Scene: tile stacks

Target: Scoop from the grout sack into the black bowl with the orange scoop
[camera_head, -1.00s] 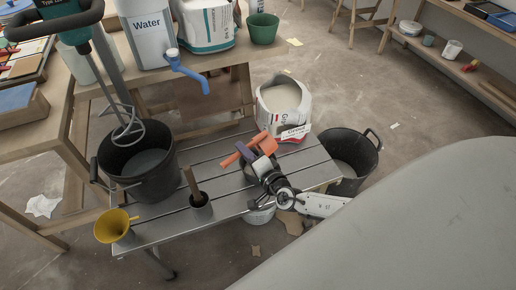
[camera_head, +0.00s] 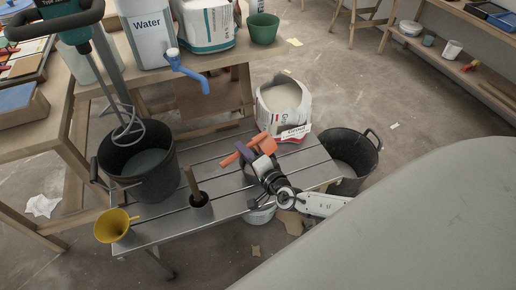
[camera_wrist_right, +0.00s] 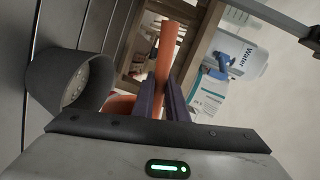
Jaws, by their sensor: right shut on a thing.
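My right gripper (camera_head: 248,151) is shut on the orange scoop (camera_head: 231,159), over the slatted bench. Orange also shows to the right of the fingers in the head view. In the right wrist view the scoop's straight orange handle (camera_wrist_right: 166,55) sticks out from between the dark fingers (camera_wrist_right: 162,98). The black bowl (camera_wrist_right: 69,80) is beside the gripper there, with grey speckled matter inside; in the head view the gripper largely hides it. The grout sack (camera_head: 291,113) stands open at the bench's far right end, behind the gripper, with pale matter at its mouth. My left gripper is not in view.
Another black bucket (camera_head: 357,178) stands on the floor at right. A water canister (camera_head: 146,28) is behind.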

